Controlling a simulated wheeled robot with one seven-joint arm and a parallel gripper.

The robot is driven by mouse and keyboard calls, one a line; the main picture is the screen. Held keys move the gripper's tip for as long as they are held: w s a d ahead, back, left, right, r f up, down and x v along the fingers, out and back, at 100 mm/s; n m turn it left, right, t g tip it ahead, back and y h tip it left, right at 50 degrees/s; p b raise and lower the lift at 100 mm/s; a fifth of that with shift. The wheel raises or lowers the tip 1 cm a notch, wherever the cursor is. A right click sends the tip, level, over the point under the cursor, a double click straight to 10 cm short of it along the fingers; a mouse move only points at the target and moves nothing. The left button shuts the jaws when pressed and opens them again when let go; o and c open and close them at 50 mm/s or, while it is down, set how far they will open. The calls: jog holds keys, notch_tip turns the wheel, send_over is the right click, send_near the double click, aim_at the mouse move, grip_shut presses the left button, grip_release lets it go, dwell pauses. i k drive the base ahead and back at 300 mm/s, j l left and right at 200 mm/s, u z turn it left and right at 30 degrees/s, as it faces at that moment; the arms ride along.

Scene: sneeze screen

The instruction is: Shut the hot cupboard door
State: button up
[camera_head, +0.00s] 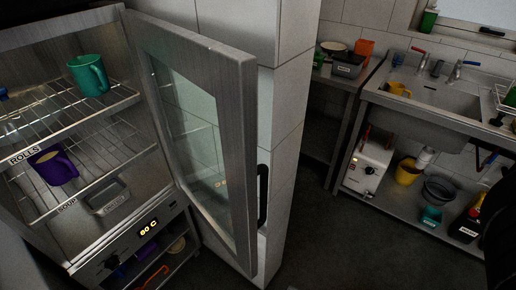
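The hot cupboard (70,240) stands at the left with its front open. Its door (243,150) is a metal frame around a glass pane (190,130). The door stands wide open, swung out toward the right from the cupboard's right side. A black upright handle (262,196) is at the door's free edge. My gripper is not in view.
A white tiled pillar (288,120) stands right behind the door. A steel sink unit (440,105) with items on its lower shelf is at the right. Dark floor (340,240) between them is clear. A dark shape, unclear, fills the lower right edge.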

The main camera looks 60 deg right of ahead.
aim_at(228, 73)
jog(key=k+l+u, duration=0.3)
jog(key=k+l, duration=1.3)
jog(key=i+u, duration=0.1)
jog(key=i, duration=0.55)
